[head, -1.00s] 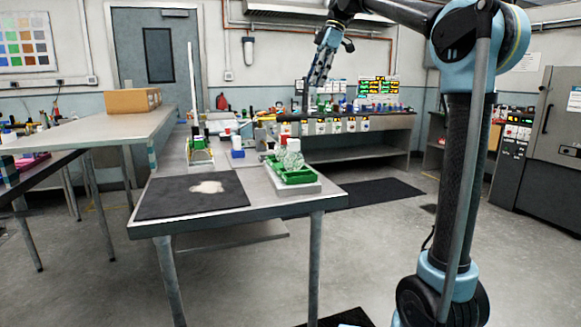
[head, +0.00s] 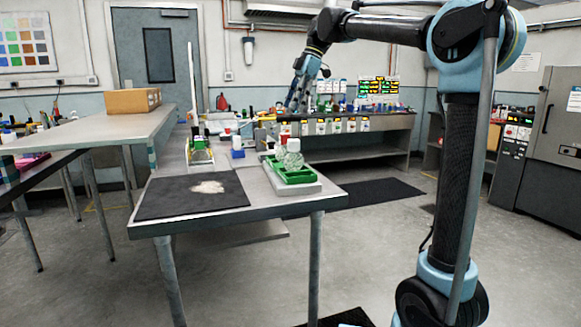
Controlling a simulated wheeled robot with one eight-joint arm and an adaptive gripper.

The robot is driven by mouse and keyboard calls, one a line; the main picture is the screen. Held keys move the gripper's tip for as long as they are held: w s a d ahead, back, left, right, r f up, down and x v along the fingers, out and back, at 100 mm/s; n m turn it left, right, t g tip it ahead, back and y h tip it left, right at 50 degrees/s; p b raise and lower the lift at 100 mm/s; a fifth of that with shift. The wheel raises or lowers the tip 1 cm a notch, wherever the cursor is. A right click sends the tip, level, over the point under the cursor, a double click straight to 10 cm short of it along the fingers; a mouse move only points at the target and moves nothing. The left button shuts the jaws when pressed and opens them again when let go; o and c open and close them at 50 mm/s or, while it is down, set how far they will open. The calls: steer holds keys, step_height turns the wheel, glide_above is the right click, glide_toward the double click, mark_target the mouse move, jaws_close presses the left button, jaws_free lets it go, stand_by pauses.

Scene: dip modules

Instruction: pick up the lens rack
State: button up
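A green rack (head: 294,177) with clear round lens-like pieces (head: 291,155) standing in it sits on a pale base at the right side of the near table; I take it to be the lens rack. My gripper (head: 298,108) hangs from my arm above and beyond the green rack in the picture, well apart from it. Its two fingers point down and look spread, with nothing visible between them. Its exact distance from the rack in depth is hard to tell.
The near table (head: 235,222) also holds a black mat (head: 165,205) with a pale patch, a second green-based holder (head: 199,155), and a blue block (head: 238,154). A cluttered bench (head: 385,122) stands behind. Open floor lies to the right.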

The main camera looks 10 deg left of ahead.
mark_target(289, 120)
steer(key=shift+d+x, duration=0.1)
steer(key=shift+x, duration=1.55)
steer(key=shift+d+x, duration=0.15)
steer(key=shift+x, duration=1.55)
jaws_close()
